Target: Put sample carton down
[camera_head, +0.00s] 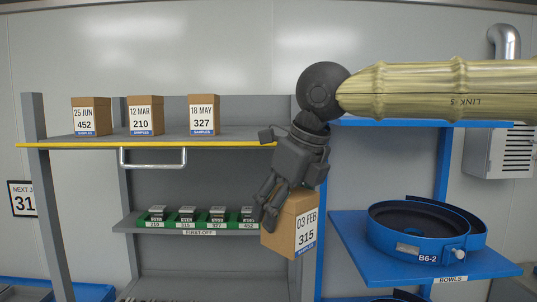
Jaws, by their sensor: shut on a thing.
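My gripper (268,208) is shut on a brown sample carton (282,237) labelled "03 FEB 315". The carton hangs tilted in front of the gap between the grey rack and the blue rack, beside the right end of the lower grey shelf. Three similar cartons stand upright on the yellow-edged top shelf (170,142): "25 JUN 452" (91,117), "12 MAR 210" (145,115) and "18 MAY 327" (203,115). The fingers cover part of the held carton's upper left side.
The top shelf has bare room right of the 327 carton. A metal handle (153,165) hangs below its edge. A blue bowl (421,247) marked B6-2 sits on the blue shelf (350,225) at right.

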